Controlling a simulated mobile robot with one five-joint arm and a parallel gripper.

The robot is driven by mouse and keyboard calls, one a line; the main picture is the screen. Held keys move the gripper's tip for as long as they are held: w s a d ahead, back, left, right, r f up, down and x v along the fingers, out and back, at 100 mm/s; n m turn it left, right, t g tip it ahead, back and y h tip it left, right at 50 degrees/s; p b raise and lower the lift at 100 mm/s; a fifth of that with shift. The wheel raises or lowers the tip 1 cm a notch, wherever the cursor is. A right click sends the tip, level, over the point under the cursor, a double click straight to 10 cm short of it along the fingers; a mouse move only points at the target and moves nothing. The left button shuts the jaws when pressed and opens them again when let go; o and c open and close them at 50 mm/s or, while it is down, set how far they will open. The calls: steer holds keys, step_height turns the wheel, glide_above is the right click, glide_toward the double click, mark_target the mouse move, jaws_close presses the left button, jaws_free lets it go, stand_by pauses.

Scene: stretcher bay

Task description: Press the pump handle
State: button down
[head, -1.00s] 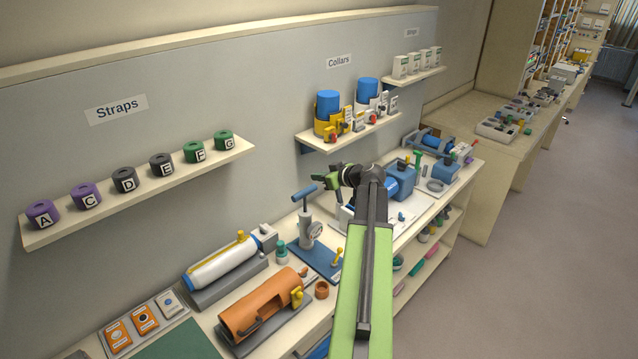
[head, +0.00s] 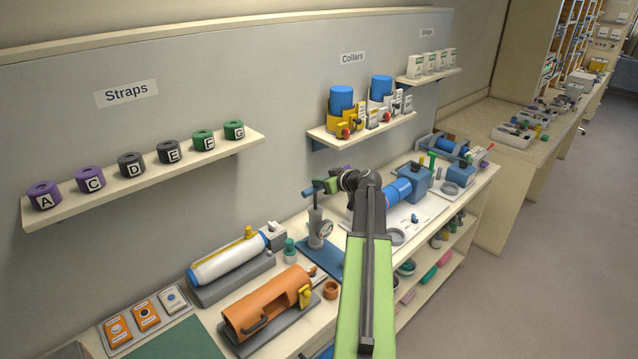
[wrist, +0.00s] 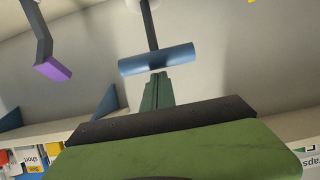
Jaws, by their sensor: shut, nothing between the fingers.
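The pump stands on a blue base plate (head: 318,258) on the bench, with a grey upright body (head: 319,232) and a round gauge. Its blue T-shaped pump handle (head: 311,191) is at the top of the rod. My gripper (head: 327,187) is shut and empty, at about handle height and close to the handle's right end in the head view. In the wrist view, which looks upside down, the blue handle bar (wrist: 157,58) lies just past my closed fingertips (wrist: 157,77). I cannot tell whether they touch.
A white cylinder (head: 228,259) and an orange housing (head: 265,304) lie left of the pump. A blue motor-like unit (head: 400,190) is to its right. The straps shelf (head: 150,178) and collars shelf (head: 362,130) hang above. A purple-tipped dark bar (wrist: 52,69) shows in the wrist view.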

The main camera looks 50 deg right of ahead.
mark_target(316, 200)
step_height(316, 200, down, 8)
steer(key=b, duration=0.8)
steer(key=shift+s+a+r, duration=0.1)
step_height(316, 200, up, 6)
steer(key=p, duration=0.6)
steer(key=shift+f, duration=0.2)
steer(key=p+v, duration=0.2)
steer(key=v, duration=0.6)
steer(key=shift+s+p, duration=0.4)
steer(key=shift+s, duration=0.1)
steer(key=shift+f, duration=0.2)
